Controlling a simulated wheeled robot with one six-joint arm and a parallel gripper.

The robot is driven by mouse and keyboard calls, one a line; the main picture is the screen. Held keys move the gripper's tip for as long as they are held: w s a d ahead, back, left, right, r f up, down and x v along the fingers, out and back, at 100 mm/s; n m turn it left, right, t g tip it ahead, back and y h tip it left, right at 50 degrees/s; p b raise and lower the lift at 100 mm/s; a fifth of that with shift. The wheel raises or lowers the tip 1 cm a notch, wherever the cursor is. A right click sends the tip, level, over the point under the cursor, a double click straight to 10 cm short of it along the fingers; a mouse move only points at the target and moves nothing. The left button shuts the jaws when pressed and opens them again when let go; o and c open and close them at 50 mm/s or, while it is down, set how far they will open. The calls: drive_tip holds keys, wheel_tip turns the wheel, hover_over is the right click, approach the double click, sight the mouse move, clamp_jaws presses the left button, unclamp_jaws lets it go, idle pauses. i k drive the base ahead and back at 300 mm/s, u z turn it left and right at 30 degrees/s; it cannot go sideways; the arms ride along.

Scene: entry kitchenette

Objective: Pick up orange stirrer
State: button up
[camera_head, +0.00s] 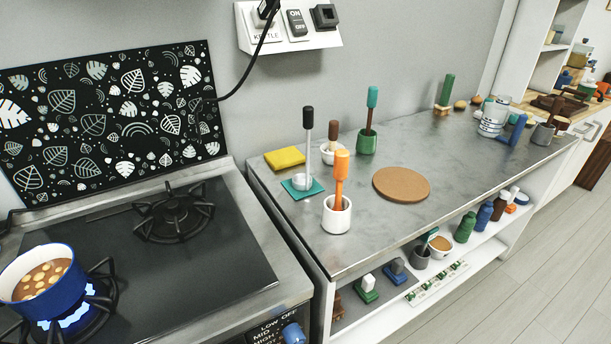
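The orange stirrer (341,176) stands upright in a small white cup (337,217) near the front left of the grey counter. Its thick orange head and thin shaft show above the rim. Its lower end is hidden inside the cup. My gripper is not in view.
A black-handled ladle (308,143) on a teal mat (303,189) stands behind left. A blue pot (42,289) sits over a lit burner at left.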

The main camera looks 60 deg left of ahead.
sight(341, 159)
drive_tip(key=u, duration=0.9)
drive_tip(key=i, duration=0.9)
drive_tip(key=u, duration=0.8)
